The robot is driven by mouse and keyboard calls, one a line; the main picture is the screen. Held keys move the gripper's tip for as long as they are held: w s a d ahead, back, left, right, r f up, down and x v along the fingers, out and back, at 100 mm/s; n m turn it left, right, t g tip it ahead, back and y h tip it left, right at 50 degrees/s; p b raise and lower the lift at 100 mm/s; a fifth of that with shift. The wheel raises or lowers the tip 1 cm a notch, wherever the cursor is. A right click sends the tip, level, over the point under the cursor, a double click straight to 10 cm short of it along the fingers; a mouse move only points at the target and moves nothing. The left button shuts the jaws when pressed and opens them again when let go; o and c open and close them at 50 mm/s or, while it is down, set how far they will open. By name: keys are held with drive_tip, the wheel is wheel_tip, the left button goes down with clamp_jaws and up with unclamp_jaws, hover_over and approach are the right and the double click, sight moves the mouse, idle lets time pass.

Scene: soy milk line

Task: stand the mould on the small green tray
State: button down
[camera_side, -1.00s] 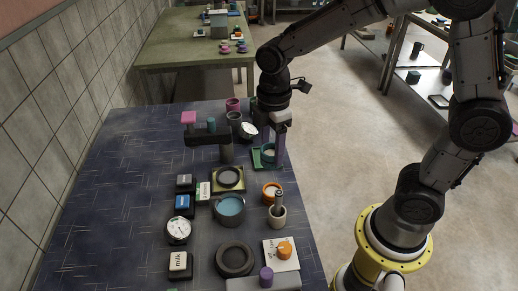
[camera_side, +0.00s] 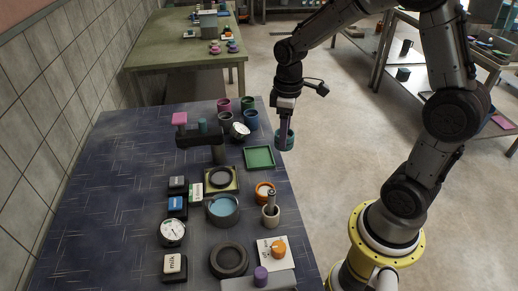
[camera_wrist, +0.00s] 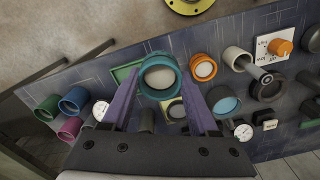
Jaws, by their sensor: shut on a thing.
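The mould, a teal open round cup with a pale inside (camera_wrist: 159,76), is between the two purple fingers of my gripper (camera_wrist: 158,95) in the wrist view. In the side view my gripper (camera_side: 284,136) points down, shut on the mould (camera_side: 291,141), raised near the table's right edge. The small green tray (camera_side: 259,157) is flat, square and empty, to the left of and below the mould. In the wrist view part of the tray (camera_wrist: 122,72) shows beside the left finger; the mould and finger hide the rest.
Behind are a tilted dial (camera_side: 240,130) and several coloured cups (camera_side: 251,119). In front are an orange ring (camera_side: 265,191), a mortar with pestle (camera_side: 270,215) and a blue-filled pot (camera_side: 222,208).

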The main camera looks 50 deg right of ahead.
drive_tip(key=w+f, duration=0.2)
drive_tip(key=w, duration=0.1)
drive_tip(key=w+d+f, duration=0.1)
drive_tip(key=w+f, duration=0.4)
drive_tip(key=w, duration=0.1)
drive_tip(key=shift+w+d+f, duration=0.1)
drive_tip(key=shift+d+f, duration=0.15)
drive_tip(key=shift+d, duration=0.15)
drive_tip(key=shift+w+f, duration=0.15)
drive_tip(key=shift+f, duration=0.1)
drive_tip(key=shift+w+f, duration=0.1)
drive_tip(key=shift+f, duration=1.45)
drive_tip(key=shift+f, duration=0.2)
drive_tip(key=shift+c, duration=0.8)
unclamp_jaws()
drive_tip(key=shift+r, duration=0.15)
